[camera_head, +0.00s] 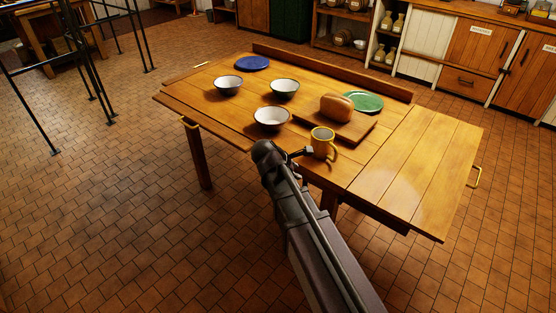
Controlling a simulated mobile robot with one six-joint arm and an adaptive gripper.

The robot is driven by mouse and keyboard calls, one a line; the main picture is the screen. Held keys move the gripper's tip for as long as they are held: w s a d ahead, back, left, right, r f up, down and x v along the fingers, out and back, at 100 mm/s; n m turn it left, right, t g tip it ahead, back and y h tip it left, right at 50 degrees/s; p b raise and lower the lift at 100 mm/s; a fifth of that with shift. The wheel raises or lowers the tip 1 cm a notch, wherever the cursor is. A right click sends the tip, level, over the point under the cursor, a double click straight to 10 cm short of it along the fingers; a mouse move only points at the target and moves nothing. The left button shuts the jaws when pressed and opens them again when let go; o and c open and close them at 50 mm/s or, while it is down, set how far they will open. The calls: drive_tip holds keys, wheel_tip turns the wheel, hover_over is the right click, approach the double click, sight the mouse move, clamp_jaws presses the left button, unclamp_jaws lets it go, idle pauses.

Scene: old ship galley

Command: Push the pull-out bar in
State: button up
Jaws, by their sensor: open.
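The wooden table (225,112) stands in the middle, with a plank leaf (425,165) level at its right end. My gripper (303,153) is small and partly hidden at the table's front edge, left of the yellow mug (322,142). It is open, with nothing seen in it.
Several bowls, including a near white one (271,118), a blue plate (252,63), a green plate (368,102) and bread (336,107) on a board (352,129) stand on the table. A black metal frame (82,60) stands at left.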

drive_tip(key=s+d+f+m+g+y, duration=0.2)
drive_tip(key=s+d+m, duration=0.4)
drive_tip(key=m, duration=0.4)
drive_tip(key=s+d+f+m+g+y, duration=0.2)
drive_tip(key=s+d+m+g+y, duration=0.1)
drive_tip(key=s+d+m, duration=0.4)
drive_tip(key=s+m+y, duration=0.1)
drive_tip(key=m, duration=0.2)
drive_tip(key=shift+s+d+f, duration=0.2)
drive_tip(key=shift+s, duration=0.2)
drive_tip(key=shift+o, duration=0.8)
drive_tip(key=shift+a, duration=0.1)
